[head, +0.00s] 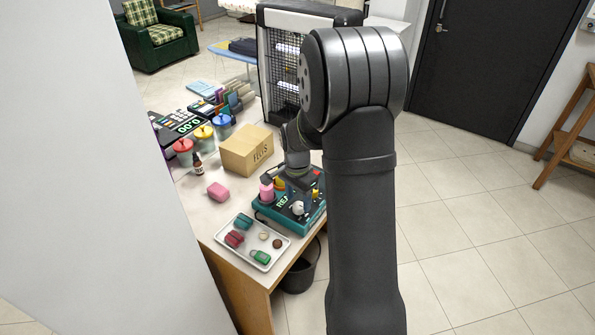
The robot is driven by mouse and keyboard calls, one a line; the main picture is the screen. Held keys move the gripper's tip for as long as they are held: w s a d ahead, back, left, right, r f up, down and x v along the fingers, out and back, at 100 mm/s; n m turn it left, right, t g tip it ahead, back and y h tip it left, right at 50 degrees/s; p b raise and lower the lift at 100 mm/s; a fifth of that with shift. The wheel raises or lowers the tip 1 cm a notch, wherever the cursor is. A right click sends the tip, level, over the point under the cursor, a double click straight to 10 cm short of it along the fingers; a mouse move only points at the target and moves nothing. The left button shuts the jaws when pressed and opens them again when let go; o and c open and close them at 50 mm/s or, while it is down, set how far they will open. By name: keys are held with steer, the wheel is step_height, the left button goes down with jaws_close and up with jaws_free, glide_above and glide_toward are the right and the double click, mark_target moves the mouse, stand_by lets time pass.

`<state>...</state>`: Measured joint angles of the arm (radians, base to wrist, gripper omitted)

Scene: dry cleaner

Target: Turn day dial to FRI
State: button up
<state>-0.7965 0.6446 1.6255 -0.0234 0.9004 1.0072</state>
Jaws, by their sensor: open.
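A teal control box (267,212) stands near the front right edge of the counter. My gripper (296,187) is open and points down over the box, just behind the pale knob. Its fingertips are small and partly hidden, and I cannot tell whether they touch anything.
A white tray (229,254) with small coloured items lies in front of the box. A pink block (218,192), a cardboard box (247,150) and a brown bottle (198,167) stand left and behind. A dark bin (300,277) is on the floor beside the counter.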

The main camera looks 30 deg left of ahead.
mark_target(297, 203)
step_height(297, 203, up, 15)
steer(key=shift+a+r, duration=0.15)
steer(key=shift+a, duration=0.1)
stand_by(0.5)
steer(key=f, duration=1.7)
steer(key=shift+d+f, duration=0.25)
steer(key=shift+d, duration=0.05)
steer(key=shift+r, duration=0.1)
steer(key=shift+f, duration=0.2)
steer(key=n, duration=0.4)
steer(key=shift+r, duration=0.1)
steer(key=n, duration=0.8)
steer(key=shift+s+n, duration=0.1)
steer(key=shift+n, duration=2)
